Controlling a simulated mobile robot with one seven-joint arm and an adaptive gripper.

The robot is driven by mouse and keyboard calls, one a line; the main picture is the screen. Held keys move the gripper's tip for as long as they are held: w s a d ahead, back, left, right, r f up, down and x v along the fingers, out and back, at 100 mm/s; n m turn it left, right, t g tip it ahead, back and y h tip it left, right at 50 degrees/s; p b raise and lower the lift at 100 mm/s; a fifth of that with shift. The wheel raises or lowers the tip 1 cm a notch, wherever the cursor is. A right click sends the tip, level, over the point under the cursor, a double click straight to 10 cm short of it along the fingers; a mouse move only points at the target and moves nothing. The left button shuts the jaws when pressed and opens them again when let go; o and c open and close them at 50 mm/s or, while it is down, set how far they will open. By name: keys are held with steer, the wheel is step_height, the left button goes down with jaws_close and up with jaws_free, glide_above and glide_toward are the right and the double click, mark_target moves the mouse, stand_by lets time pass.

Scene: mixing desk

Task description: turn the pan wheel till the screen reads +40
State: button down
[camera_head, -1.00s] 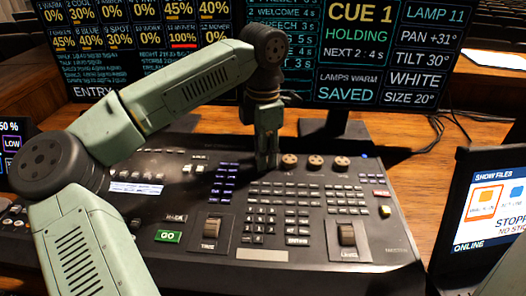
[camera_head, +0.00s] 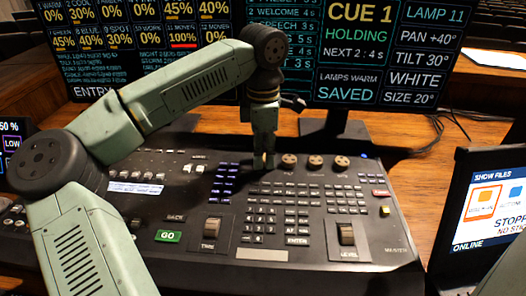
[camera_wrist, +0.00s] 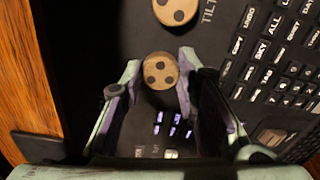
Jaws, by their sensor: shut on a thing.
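The pan wheel (camera_wrist: 160,70), a round tan knob with dark dots, sits between my gripper's fingers in the wrist view. My gripper (camera_head: 264,164) points down at the desk and is shut on this wheel, with a finger on each side. In the head view the fingers hide the wheel. The tilt wheel (camera_wrist: 175,10) sits beside it with a TILT label; it is the nearest visible knob in the head view (camera_head: 289,161). The screen (camera_head: 428,40) at the upper right reads PAN +40° and TILT 30°.
Two more knobs (camera_head: 315,162) (camera_head: 341,163) stand in the same row to the right. Rows of keys (camera_head: 275,215) lie in front of my gripper. The large monitors stand close behind. A small show-files screen (camera_head: 495,205) stands at the right.

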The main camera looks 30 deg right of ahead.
steer(key=c, duration=1.5)
jaws_free()
step_height(320, 180, up, 12)
steer(key=shift+r, duration=0.1)
steer(key=shift+s, duration=0.1)
